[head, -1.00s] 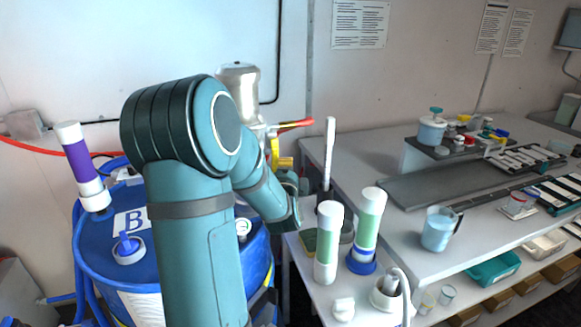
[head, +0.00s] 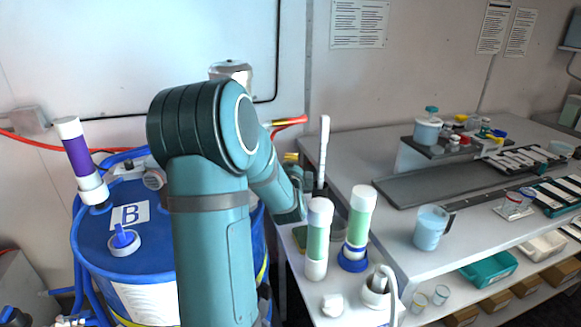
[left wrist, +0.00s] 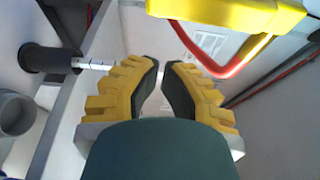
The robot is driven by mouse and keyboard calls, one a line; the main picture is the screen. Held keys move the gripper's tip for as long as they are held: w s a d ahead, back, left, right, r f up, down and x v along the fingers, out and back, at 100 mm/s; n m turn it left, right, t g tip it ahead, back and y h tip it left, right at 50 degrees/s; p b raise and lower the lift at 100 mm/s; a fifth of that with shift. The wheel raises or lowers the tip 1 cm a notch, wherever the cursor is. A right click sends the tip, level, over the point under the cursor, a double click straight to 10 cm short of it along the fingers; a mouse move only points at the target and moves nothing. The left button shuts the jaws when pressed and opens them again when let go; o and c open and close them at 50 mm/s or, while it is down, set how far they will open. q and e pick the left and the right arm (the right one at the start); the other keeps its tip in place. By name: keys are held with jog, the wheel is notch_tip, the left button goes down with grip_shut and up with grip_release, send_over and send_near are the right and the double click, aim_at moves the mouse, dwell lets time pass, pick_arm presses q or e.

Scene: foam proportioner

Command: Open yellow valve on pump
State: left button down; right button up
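The pump's silver top (head: 232,72) shows above my left arm in the head view; that arm hides most of the pump. A red-and-yellow lever (head: 288,122) sticks out to the right of the arm, with a small yellow part (head: 290,157) below it. In the left wrist view a yellow block (left wrist: 235,12) with a bent red bar (left wrist: 205,62) lies just beyond the fingertips. My left gripper (left wrist: 160,66) has a narrow gap between its black pads, with nothing between them, and appears not to touch the bar. My right gripper is not in view.
A blue drum marked B (head: 110,240) stands left of my arm. A white upright stick (head: 323,150) stands close to the hand. A beaker (head: 431,228) is farther right.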

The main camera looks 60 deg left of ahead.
pick_arm(q)
jog(key=v, duration=1)
jog(key=shift+p, duration=0.45)
jog(key=shift+f, duration=0.1)
